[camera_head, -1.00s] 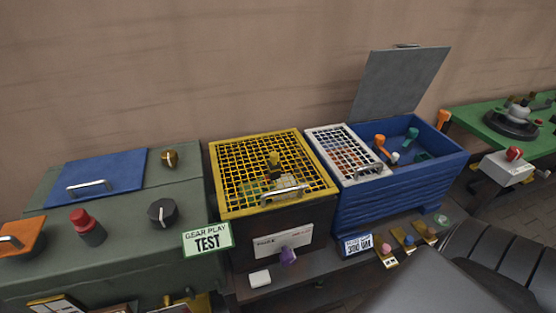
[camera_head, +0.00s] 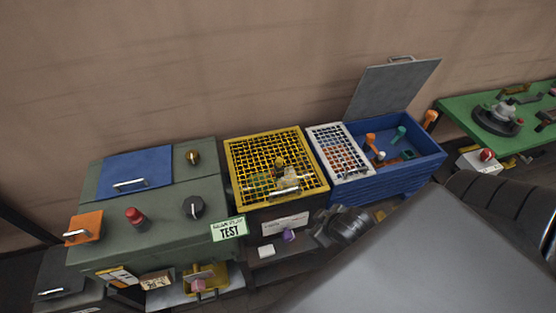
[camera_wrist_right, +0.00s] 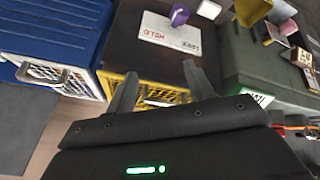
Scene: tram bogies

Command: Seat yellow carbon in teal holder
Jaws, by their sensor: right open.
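My right gripper (camera_head: 322,228) is open and empty. It is in front of the yellow-grid box, beside the blue crate. Its two apart fingers also show in the wrist view (camera_wrist_right: 160,88), over the box's dark front. In the head view a teal piece (camera_head: 407,154) and a teal-green handled piece (camera_head: 400,133) lie in the blue crate (camera_head: 365,188); I cannot tell whether either is the holder. My left gripper is not in view.
A yellow-grid box (camera_head: 238,165) stands left of the blue crate, whose grey lid (camera_head: 392,88) is raised. A purple knob (camera_head: 289,235) and white block (camera_head: 266,251) are near its front. The green test cabinet (camera_head: 150,218) is at left. My right arm hides part of the shelf.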

